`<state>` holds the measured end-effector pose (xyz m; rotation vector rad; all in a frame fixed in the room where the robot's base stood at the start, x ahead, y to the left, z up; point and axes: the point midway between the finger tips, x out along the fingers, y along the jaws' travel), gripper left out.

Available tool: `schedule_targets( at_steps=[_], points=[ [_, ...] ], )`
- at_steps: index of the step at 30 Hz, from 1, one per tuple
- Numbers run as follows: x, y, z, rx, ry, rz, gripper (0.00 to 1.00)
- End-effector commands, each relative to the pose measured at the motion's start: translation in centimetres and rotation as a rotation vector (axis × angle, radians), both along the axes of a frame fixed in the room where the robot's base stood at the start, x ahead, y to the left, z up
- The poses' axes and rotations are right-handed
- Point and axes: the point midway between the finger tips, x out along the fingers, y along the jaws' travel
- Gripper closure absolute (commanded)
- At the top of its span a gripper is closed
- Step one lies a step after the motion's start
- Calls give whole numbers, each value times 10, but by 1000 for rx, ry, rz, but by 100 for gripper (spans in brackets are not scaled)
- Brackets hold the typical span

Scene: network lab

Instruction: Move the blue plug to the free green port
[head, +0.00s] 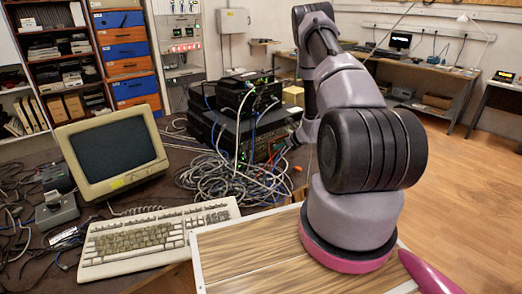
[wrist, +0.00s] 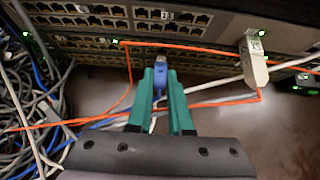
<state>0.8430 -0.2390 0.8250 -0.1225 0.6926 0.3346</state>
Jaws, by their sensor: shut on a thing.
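In the wrist view, my gripper (wrist: 160,72) has teal fingers shut on the blue plug (wrist: 159,80). The plug points up the picture, towards rows of ports on a rack unit (wrist: 90,45). Its tip is near the lower port row; I cannot tell whether it touches a port. Small green lights show at the upper left, on the lower row and at the right edge; which port is the free green one is not clear.
An orange cable (wrist: 205,48) crosses just above the fingertips. A pale tagged connector (wrist: 254,62) hangs at the right. Tangled cables (wrist: 30,110) fill the left side. In the head view, a monitor (head: 112,150) and keyboard (head: 155,238) stand left of the stacked network units (head: 245,95).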

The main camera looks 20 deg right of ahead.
Motion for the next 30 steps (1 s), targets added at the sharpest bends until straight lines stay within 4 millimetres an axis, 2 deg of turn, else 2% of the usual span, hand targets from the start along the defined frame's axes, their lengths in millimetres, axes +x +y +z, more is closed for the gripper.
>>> schedule_targets(
  at_steps=[18,26,27,28,30],
  points=[
    [-23,-9,0,1,0,-2,100],
    [-25,-9,0,1,-1,-1,100],
    [-25,-9,0,1,-1,-1,90],
    [-25,-9,0,1,-1,-1,100],
    [-25,-9,0,1,0,-1,100]
  ],
)
